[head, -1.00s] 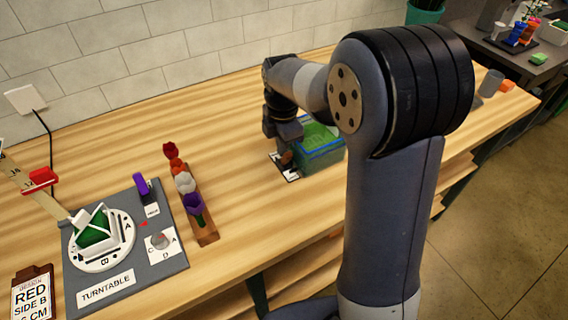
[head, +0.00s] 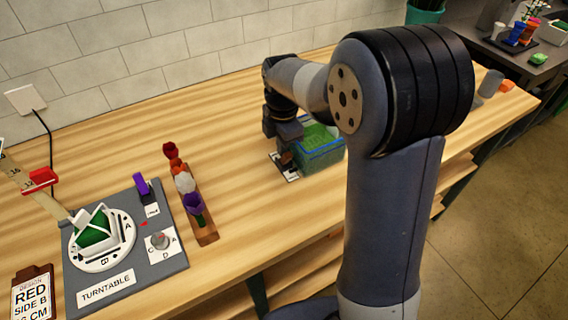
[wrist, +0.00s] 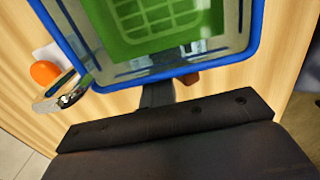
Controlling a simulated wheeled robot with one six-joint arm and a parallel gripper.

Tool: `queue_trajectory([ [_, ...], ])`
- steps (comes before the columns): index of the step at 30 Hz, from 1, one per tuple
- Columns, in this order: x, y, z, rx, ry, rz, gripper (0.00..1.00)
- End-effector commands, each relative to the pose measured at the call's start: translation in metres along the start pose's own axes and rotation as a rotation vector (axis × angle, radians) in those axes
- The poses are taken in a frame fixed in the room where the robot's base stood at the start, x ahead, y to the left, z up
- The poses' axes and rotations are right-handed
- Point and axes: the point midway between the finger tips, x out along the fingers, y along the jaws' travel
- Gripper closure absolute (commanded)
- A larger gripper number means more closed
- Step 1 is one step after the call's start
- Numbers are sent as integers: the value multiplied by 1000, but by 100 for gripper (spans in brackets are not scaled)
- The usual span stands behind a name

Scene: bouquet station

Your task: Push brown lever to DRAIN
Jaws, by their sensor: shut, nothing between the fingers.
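My gripper (head: 287,152) is shut and empty, low at the tank's left side. In the wrist view my gripper (wrist: 157,94) reaches to just outside the blue rim. A small brown piece, apparently the brown lever (wrist: 190,78), shows right beside the fingertips, partly hidden by the rim and fingers. Whether they touch I cannot tell. A white label card (head: 291,178) lies below my gripper; its words and the lever's setting are not readable.
A flower rack (head: 205,232) and a grey turntable board (head: 95,278) are to the left. A grey cup (head: 490,83) and an orange block (head: 507,86) stand at the table's right end. The wood between rack and tank is clear.

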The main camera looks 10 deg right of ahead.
Motion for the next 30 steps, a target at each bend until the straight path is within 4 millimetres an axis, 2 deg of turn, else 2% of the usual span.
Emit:
queue_trajectory([
  [1, 7, -12, 1, 1, 2, -43, 100],
  [17, 6, -11, 1, 1, 2, -44, 100],
  [30, -5, -4, 1, 1, 2, -41, 100],
])
